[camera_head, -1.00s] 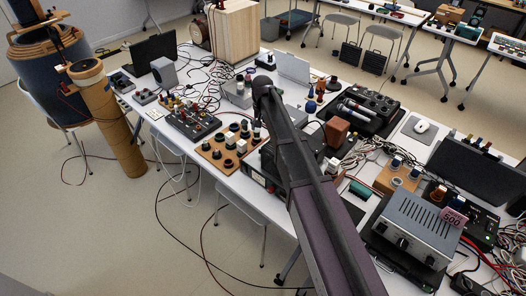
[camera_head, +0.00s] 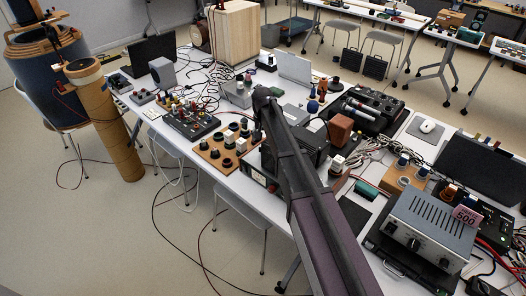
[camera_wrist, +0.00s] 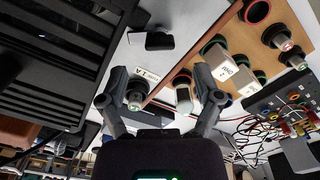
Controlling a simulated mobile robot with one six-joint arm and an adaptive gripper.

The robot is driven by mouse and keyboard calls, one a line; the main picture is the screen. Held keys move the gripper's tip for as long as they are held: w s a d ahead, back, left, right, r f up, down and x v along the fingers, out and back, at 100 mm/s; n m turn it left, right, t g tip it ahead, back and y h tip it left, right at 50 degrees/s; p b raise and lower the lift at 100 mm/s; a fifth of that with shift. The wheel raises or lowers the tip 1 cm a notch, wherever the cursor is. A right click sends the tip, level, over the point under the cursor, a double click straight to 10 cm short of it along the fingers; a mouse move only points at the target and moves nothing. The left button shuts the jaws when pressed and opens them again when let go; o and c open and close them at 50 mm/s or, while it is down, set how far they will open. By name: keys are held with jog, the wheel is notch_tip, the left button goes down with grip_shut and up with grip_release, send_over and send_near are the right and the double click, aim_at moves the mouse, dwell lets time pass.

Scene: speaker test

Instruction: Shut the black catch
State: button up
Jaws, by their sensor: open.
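My gripper (camera_wrist: 160,98) shows in the wrist view with its two dark fingers spread wide, open and with nothing held. A round black terminal (camera_wrist: 135,95) lies beyond the gap, close to the left finger in the picture; I cannot tell whether they touch. A small black piece (camera_wrist: 158,41) on the white surface above it may be the black catch, but its shape is too unclear to say whether it is open or shut. In the head view my arm covers part of the bench, and the gripper cannot be made out there.
A wooden board with terminals (camera_head: 228,147) lies left of my arm, with a black control box (camera_head: 192,122) beyond it. A grey power unit (camera_head: 424,228) stands at the right. Loose cables cross the crowded white bench. A black ribbed case (camera_wrist: 60,55) fills the wrist view's upper left.

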jog(key=shift+f+b, duration=2.05)
jog(key=shift+f, duration=0.35)
jog(key=c, duration=1.1)
